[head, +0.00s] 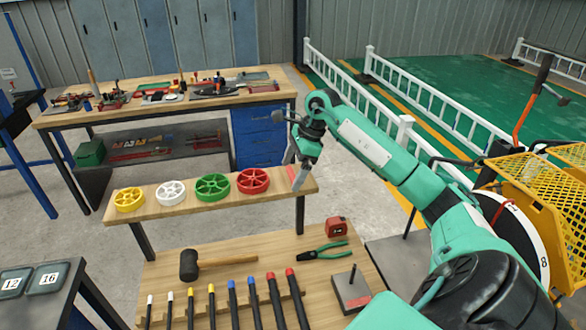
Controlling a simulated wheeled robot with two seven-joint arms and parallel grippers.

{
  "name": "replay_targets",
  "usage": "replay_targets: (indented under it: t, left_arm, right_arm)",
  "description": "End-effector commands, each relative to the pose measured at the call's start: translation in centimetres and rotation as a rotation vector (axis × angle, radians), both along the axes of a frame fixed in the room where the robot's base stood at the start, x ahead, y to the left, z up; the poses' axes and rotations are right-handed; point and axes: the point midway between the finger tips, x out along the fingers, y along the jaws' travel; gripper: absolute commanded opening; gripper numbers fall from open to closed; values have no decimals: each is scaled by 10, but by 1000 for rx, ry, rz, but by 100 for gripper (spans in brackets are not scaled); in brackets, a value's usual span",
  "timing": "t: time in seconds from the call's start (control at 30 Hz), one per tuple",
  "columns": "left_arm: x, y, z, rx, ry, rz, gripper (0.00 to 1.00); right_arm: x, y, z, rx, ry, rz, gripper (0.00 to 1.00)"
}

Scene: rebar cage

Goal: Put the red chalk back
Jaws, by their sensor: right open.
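My right gripper (291,155) is open above the right end of the raised wooden shelf, its arm coming in from the right. Just below it is a small pinkish-red piece (299,177), which looks like the red chalk, at the shelf's right end. The gripper partly covers this spot, and I cannot tell whether the fingers touch the piece. My left gripper is not in view.
Yellow, white, green and red wheels (253,181) stand on the shelf (150,208) left of the gripper. On the bench below are a mallet (190,264), pliers (321,252), a red tape measure (336,227), a plate with a post (350,283) and several colour-tipped bars.

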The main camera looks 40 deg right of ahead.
Motion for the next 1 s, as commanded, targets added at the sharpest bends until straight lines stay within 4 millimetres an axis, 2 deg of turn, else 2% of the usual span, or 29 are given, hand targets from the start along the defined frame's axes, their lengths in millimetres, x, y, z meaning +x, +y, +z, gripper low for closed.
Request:
replay_targets:
  t: [0.13, 0.2, 0.5, 0.7, 1.0]
  left_arm:
    - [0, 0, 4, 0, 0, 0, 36]
    - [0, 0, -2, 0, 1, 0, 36]
    - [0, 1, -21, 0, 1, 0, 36]
    - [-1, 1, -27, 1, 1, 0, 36]
    - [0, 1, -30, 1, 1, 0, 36]
  right_arm:
    - [0, 0, 4, 0, 0, 0, 94]
    - [-1, -3, 8, -1, -2, -1, 94]
    - [-12, -23, 62, -1, -5, -2, 94]
    - [-18, -33, 92, -1, -3, -2, 94]
    - [-22, -40, 112, 0, 0, 0, 94]
